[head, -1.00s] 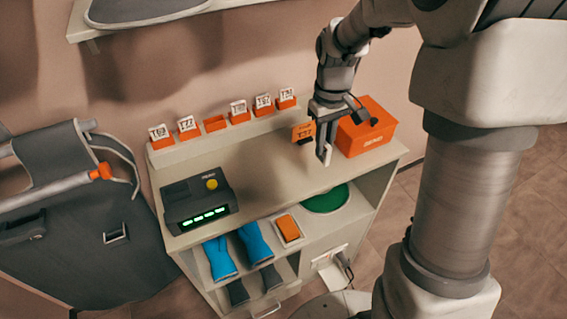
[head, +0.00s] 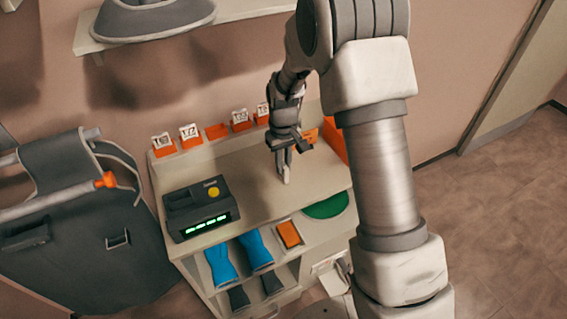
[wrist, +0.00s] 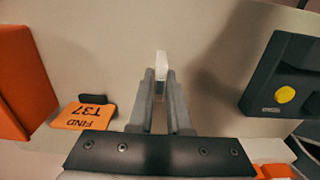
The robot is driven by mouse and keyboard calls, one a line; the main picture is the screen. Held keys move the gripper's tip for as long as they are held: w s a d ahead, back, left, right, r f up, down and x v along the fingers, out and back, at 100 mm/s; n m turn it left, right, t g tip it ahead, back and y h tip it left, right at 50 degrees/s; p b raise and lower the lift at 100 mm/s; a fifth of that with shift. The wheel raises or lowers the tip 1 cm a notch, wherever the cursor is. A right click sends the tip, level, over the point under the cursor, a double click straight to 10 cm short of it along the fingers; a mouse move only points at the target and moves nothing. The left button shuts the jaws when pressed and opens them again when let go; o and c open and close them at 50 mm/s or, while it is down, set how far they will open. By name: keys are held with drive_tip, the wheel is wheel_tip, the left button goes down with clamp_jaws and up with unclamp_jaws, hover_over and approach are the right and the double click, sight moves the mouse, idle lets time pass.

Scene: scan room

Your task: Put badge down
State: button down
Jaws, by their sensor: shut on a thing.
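My gripper (head: 285,158) is over the middle of the shelf top (head: 250,198), between the dark reader and the orange box. It is shut on a small white badge, seen nearly edge-on in the wrist view (wrist: 161,64) beyond the fingertips (wrist: 160,77). The badge also shows below the fingers in the head view (head: 286,175). Its face is hidden, and I cannot tell if it touches the shelf top. An orange card reading "FIND T37" (wrist: 84,117) sits in a black holder beside the gripper.
A dark reader (head: 196,203) with green lights and a yellow button stands at the left. A rack (head: 165,160) along the back has orange slots with white tags; one slot (head: 216,131) is empty. An orange box (wrist: 20,85) stands beyond the card. A green disc (head: 326,205) is at the front right.

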drive_tip(key=shift+f, duration=0.1)
drive_tip(key=shift+f, duration=0.2)
drive_tip(key=c, duration=0.9)
unclamp_jaws()
drive_tip(key=shift+o, duration=0.2)
drive_tip(key=shift+r, duration=0.1)
